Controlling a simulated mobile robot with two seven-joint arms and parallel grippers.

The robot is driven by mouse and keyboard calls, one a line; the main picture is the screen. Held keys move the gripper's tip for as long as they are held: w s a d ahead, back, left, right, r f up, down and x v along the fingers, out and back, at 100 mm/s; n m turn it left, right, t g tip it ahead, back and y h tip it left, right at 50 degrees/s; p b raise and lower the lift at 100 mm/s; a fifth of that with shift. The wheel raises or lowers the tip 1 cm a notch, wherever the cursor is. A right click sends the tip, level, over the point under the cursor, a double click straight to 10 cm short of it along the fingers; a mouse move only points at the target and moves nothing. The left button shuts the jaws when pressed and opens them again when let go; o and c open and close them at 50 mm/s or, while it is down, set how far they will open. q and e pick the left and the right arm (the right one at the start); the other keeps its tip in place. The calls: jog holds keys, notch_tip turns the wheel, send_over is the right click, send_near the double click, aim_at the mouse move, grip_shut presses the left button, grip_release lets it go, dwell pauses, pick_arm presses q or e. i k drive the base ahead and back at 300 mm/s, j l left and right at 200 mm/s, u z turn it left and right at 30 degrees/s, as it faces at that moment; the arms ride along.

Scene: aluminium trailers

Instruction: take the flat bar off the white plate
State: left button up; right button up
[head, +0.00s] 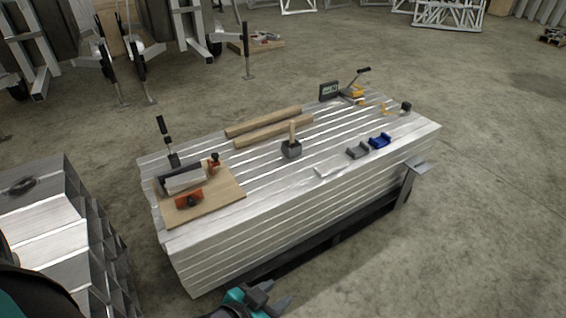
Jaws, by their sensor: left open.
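A small, thin, pale plate (328,170) lies near the front edge of a stack of aluminium profiles (270,235), right of its middle. I cannot make out a separate flat bar on it; at this size bar and plate look like one pale patch. My left gripper (277,295) shows at the bottom edge, in front of the stack and apart from it. It is open and empty, with dark fingers and a teal wrist part. My right gripper does not show.
Grey and blue blocks (380,141) lie right of the plate, a mallet (291,148) behind it. Wooden bars (264,122) lie farther back. A wooden board (225,190) with clamps lies left. Another metal stack (45,215) stands left; floor at right is clear.

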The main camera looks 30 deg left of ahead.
aim_at(323, 170)
jog(key=u, duration=0.65)
jog(key=i+l+u, duration=0.1)
jog(key=u, duration=0.25)
jog(key=i+l+u, duration=0.1)
jog(key=u, duration=0.2)
jog(key=i+l+u, duration=0.15)
jog(key=u, duration=0.2)
jog(key=i+l+u, duration=0.25)
jog(key=l, duration=0.3)
jog(key=i+l+u, duration=0.15)
jog(key=l, duration=0.15)
jog(key=i+l, duration=0.1)
jog(key=l, duration=0.25)
jog(key=i+l, duration=0.15)
jog(key=l, duration=0.2)
jog(key=i+l, duration=0.1)
jog(key=l, duration=0.2)
jog(key=i+l+u, duration=0.1)
jog(key=l, duration=0.25)
